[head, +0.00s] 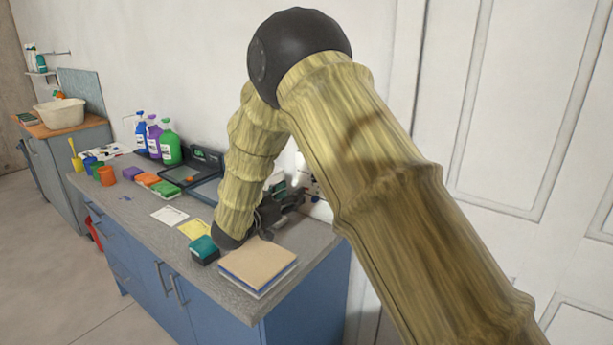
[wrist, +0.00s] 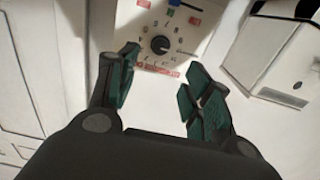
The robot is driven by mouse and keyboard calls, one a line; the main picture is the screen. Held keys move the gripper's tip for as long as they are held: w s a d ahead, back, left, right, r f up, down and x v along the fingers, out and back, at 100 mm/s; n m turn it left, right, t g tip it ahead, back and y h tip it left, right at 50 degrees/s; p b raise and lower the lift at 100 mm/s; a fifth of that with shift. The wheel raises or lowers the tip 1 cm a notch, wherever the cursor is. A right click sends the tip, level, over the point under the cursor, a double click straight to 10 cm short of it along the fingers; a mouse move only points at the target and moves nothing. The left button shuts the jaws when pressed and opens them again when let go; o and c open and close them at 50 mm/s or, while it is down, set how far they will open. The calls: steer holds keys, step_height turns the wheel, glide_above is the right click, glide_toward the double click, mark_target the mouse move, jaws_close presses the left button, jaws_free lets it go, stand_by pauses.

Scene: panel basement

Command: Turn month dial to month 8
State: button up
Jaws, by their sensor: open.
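The month dial (wrist: 160,45) is a round black knob on a pale panel (wrist: 190,60), ringed by printed marks too small to read surely. It shows in the wrist view, top centre, upright in front of my gripper. My gripper (wrist: 160,88) is open and empty, with its dark green fingers to the left and right of and below the dial, apart from it. In the head view my arm hides the dial, and the gripper is mostly hidden behind the arm near the back of the counter.
The grey counter (head: 150,215) holds a stack of papers or books (head: 257,265), a teal box (head: 204,250), coloured blocks and spray bottles (head: 168,145). A white box (wrist: 285,60) stands right of the panel. A white door (head: 520,110) is at the right.

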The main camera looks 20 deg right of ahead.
steer(key=p+x, duration=0.2)
steer(key=x, duration=0.8)
steer(key=shift+w+d, duration=0.3)
steer(key=shift+r, duration=0.1)
steer(key=c, duration=1)
